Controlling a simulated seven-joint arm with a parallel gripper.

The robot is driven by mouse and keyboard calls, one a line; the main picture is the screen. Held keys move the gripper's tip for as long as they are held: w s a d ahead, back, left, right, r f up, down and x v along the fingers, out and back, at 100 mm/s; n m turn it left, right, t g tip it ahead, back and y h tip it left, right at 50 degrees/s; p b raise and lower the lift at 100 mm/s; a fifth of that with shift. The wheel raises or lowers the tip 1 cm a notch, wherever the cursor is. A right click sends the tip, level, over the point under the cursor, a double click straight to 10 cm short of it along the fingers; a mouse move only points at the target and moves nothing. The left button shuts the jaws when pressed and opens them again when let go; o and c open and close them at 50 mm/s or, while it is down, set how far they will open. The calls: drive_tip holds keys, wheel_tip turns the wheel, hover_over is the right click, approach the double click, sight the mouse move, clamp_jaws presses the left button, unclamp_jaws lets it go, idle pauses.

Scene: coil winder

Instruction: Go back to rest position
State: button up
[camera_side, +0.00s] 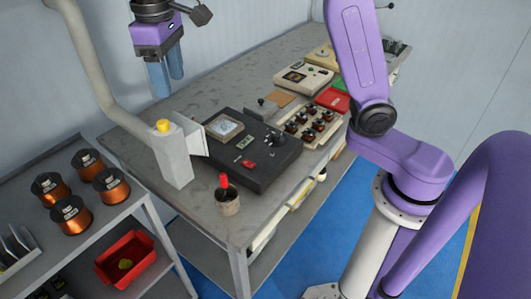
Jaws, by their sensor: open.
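My gripper (165,78) is at the upper left of the side view. It has a purple body with blue fingers pointing down. It is open and empty, held in the air above the far left part of the grey workbench (214,88). Nothing touches the fingers. My purple arm stands at the right, and its link to the gripper is partly outside the picture.
A black winder unit (250,150) stands on the bench, with a tray of several copper coils (312,124) beside it. A grey post with a yellow top (172,155) stands at the left edge. A pot with a red-handled tool (227,198) is in front.

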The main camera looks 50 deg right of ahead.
drive_tip(key=s+d+f+n, duration=0.2)
drive_tip(key=s+d+f, duration=0.2)
drive_tip(key=s, duration=0.5)
drive_tip(key=s+d+f+n, duration=0.2)
drive_tip(key=s+d+f, duration=0.2)
drive_tip(key=s, duration=0.6)
drive_tip(key=s+d+f+n, duration=0.3)
drive_tip(key=s+d, duration=0.4)
drive_tip(key=s, duration=0.3)
drive_tip(key=shift+d+f+y, duration=0.15)
drive_tip(key=shift+f+y, duration=0.15)
drive_tip(key=shift+f, duration=0.35)
